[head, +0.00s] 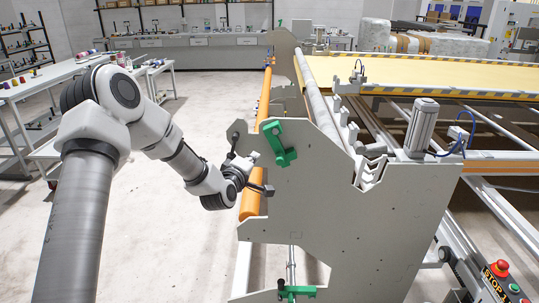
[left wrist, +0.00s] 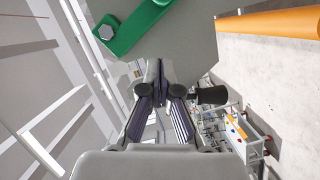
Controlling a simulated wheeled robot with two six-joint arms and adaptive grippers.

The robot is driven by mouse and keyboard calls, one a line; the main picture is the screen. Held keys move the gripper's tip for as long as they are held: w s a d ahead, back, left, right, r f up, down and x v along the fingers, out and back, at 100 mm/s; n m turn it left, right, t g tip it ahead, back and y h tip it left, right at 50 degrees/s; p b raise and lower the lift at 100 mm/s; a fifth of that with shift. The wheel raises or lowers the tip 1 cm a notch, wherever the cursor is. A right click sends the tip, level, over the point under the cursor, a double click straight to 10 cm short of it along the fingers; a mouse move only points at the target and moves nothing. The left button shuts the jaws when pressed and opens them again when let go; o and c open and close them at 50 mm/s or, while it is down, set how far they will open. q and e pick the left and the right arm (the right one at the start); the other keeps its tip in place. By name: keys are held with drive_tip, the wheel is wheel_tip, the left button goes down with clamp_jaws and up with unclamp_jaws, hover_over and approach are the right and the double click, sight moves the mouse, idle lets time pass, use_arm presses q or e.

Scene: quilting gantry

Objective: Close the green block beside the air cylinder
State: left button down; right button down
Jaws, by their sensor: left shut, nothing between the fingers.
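A green block (head: 279,143) is fixed on the grey side plate (head: 330,205) of the gantry, angled downward to the right. It also shows at the top left of the left wrist view (left wrist: 135,27), with a bolt at one end. My left gripper (head: 252,158) is just left of and below this block, near the plate; its fingers (left wrist: 160,70) are together and empty. I see no clear contact with the block. A grey air cylinder (head: 422,128) with a blue hose stands upright at the right. My right gripper is out of view.
A second green part (head: 296,291) sits low near the plate's bottom edge. An orange roller (head: 253,198) runs behind my left wrist. A black knob (left wrist: 212,95) is close to the fingers. A red stop button (head: 500,267) is at bottom right.

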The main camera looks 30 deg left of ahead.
sight(275, 153)
use_arm(q)
drive_tip(key=w+d, duration=0.1)
drive_tip(key=w+d+f+p, duration=0.1)
drive_tip(key=w, duration=0.1)
drive_tip(key=w+p, duration=0.1)
drive_tip(key=shift+w+d+f, duration=0.3)
drive_tip(key=shift+w+d, duration=0.05)
drive_tip(key=shift+d, duration=0.05)
drive_tip(key=shift+s+a, duration=0.1)
drive_tip(key=shift+f, duration=0.1)
